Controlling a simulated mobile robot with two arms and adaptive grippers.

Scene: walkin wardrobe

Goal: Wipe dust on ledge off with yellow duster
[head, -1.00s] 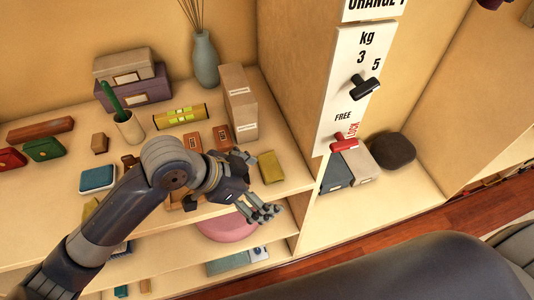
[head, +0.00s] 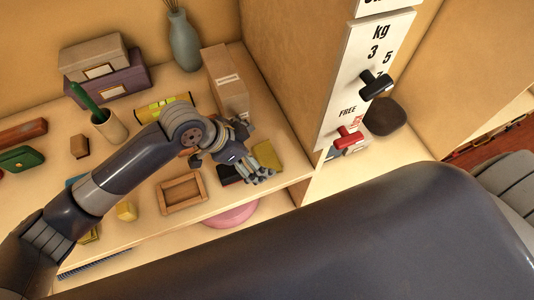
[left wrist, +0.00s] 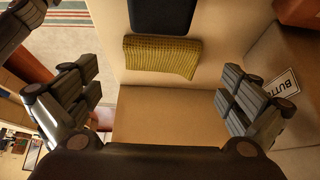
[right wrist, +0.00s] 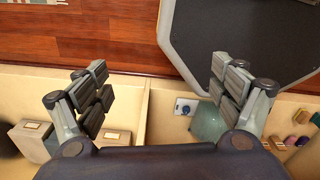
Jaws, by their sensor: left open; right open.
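The yellow duster (head: 267,154), a ribbed cloth, lies on the upper shelf board (head: 285,182) near its right end. It also shows in the left wrist view (left wrist: 162,57), between and beyond the fingers. My left gripper (head: 258,175) is open and empty, just beside the duster on its front-left side in the head view. Its open fingers also show in the left wrist view (left wrist: 162,98). My right gripper (right wrist: 160,90) is open and empty in the right wrist view, and not seen in the head view. I cannot make out any dust.
A tall beige box (head: 225,80) stands behind the duster. A wooden tray (head: 182,192) lies to the left. A panel (head: 365,65) with a black knob (head: 376,84) and red lever (head: 349,138) stands to the right. Stacked boxes (head: 104,72) and a vase (head: 184,42) stand behind.

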